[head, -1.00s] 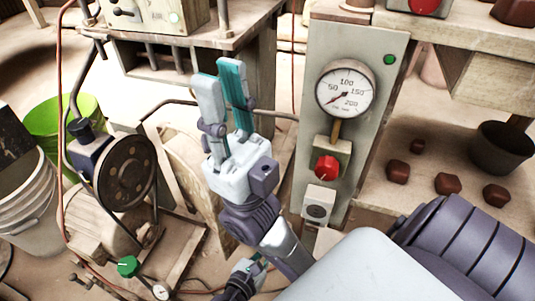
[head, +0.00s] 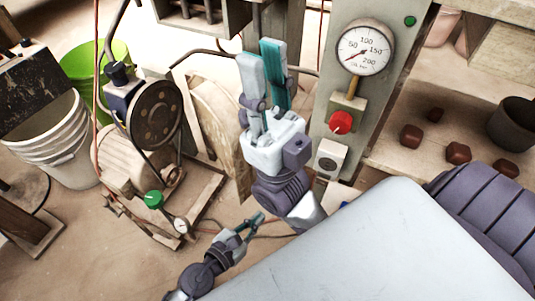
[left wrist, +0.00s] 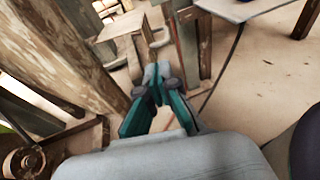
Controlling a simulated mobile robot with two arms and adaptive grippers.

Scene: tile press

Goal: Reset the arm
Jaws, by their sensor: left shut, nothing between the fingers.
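My left gripper (head: 256,220) is low in the head view, over the floor beside the compressor's base. Its fingers are shut with nothing between them. In the left wrist view its teal-lined fingers (left wrist: 152,75) meet at the tips, in front of wooden posts. My right gripper (head: 262,52) is higher in the head view and points up, with its two long fingers a little apart and empty. It appears in front of the wooden structure, left of the gauge panel (head: 398,75). No object is held in either gripper.
The panel carries a pressure gauge (head: 365,48), a red knob (head: 341,122) and a green button (head: 410,21). A compressor with a dark wheel (head: 155,112) stands left of my grippers. White buckets (head: 70,150) and a green bucket (head: 85,65) stand farther left. Brown blocks (head: 411,136) lie on the right shelf.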

